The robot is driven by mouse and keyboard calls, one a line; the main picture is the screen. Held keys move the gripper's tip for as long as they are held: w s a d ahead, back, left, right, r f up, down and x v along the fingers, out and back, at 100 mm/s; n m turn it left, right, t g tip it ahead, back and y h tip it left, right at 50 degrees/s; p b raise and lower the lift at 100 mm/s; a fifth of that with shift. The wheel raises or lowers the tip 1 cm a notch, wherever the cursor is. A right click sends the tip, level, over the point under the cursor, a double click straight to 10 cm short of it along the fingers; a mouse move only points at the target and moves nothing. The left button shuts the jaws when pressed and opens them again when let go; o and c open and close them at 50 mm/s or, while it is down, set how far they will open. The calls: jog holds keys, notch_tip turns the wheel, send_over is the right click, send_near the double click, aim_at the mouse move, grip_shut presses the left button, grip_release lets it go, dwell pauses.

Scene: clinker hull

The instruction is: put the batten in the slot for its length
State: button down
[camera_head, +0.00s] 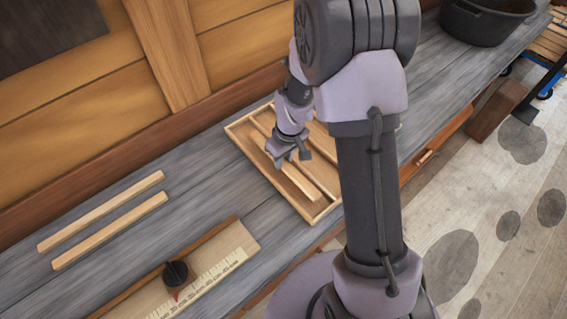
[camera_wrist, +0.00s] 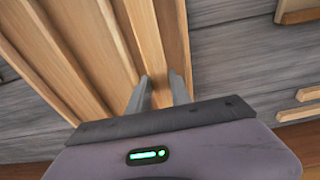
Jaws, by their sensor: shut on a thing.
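My gripper (camera_head: 289,153) is over the shallow wooden tray (camera_head: 239,134), which is split by thin dividers into long slots. It is shut on a pale wooden batten (camera_head: 307,182), whose near part shows beyond the fingers. In the wrist view the batten (camera_wrist: 147,40) runs away from between my fingertips (camera_wrist: 160,84), roughly in line with the slots. The batten appears to be in or just above a slot; I cannot tell whether it touches the tray floor. My arm hides part of the tray's right side.
Two loose battens (camera_head: 101,212) (camera_head: 110,231) lie side by side on the grey bench at left. A measuring board (camera_head: 231,245) with a scale and a black knob (camera_head: 175,274) lies at the front. A dark tub (camera_head: 486,24) stands at far right. Bare bench separates the loose battens and tray.

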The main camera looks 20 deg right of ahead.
aim_at(284, 163)
notch_tip(284, 163, down, 3)
jog(key=shift+b, duration=0.35)
jog(key=shift+r, duration=0.15)
jog(key=c, duration=1.6)
grip_release()
jog(key=shift+f, duration=0.2)
jog(key=o, duration=0.4)
jog(key=shift+o, duration=0.2)
jog(key=shift+r, duration=0.15)
